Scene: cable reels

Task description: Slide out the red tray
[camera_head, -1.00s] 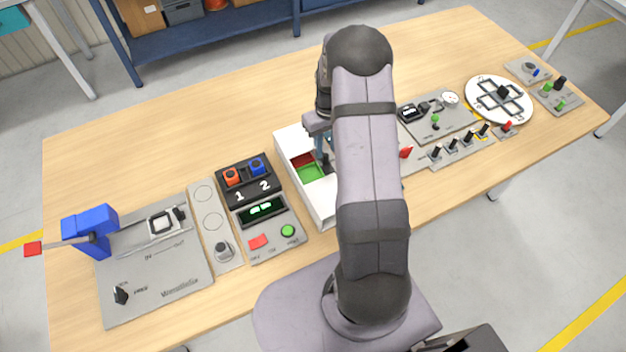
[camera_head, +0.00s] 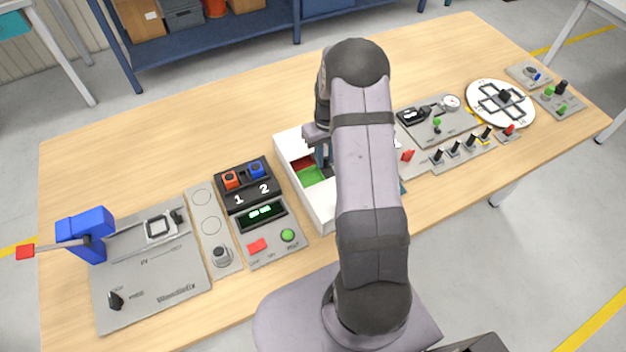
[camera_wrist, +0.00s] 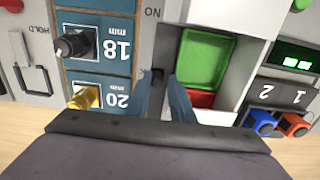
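The red tray (camera_head: 301,161) shows as a small red patch inside the white housing, next to the green tray (camera_head: 311,176). In the wrist view the red tray (camera_wrist: 201,99) is a narrow strip beside the larger green tray (camera_wrist: 206,58). My gripper (camera_head: 323,158) points down at the white housing, and my arm hides its right part. In the wrist view the two blue-grey fingers of my gripper (camera_wrist: 165,85) stand a little apart, beside the trays' left edge. I see nothing clearly held between them. The area below the red strip is partly hidden by my gripper's body.
The white housing (camera_head: 320,215) stands between the panel with the numbered 1 and 2 blocks (camera_head: 248,185) and the lever panels (camera_head: 460,148). In the wrist view, a blue panel with black and gold knobs (camera_wrist: 85,97) lies left of the fingers. The table's back is clear.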

